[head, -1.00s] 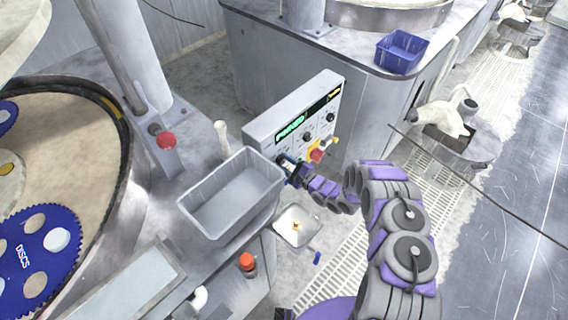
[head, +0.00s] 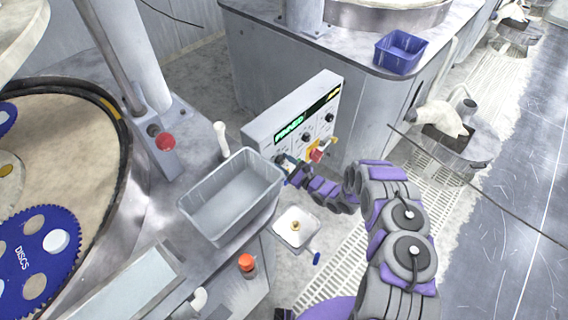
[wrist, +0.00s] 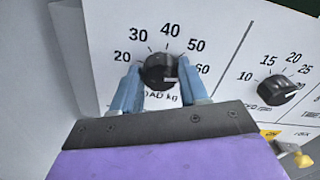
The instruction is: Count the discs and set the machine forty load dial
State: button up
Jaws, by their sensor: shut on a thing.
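The load dial (wrist: 158,72) is a black knob on a white panel, with a scale showing 20 to 60. Its pale mark lies at the lower right, on the 60 side. My gripper (wrist: 160,88) is shut on this knob, one blue finger on each side. In the head view my gripper (head: 287,164) is at the lower left of the control box (head: 262,128), partly hidden. A blue toothed carrier (head: 62,264) marked DISCS lies on the platen at the left. It has round holes, one with a white disc (head: 56,241); the frame edge cuts it off.
A second dial (wrist: 277,90) is right of the load dial. A red knob on a yellow plate (head: 317,155) is low on the box. A grey bin (head: 232,198) stands close left of my gripper. A red button (head: 165,141) and blue bin (head: 401,52) stand farther off.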

jog(key=shift+d+f, duration=0.15)
jog(key=shift+f, duration=0.05)
jog(key=o, duration=1.1)
jog(key=shift+r, duration=0.1)
jog(key=shift+c, duration=0.2)
jog(key=p+v, duration=0.1)
jog(key=v, duration=1.6)
jog(key=shift+s+d, duration=0.1)
jog(key=shift+d, duration=0.05)
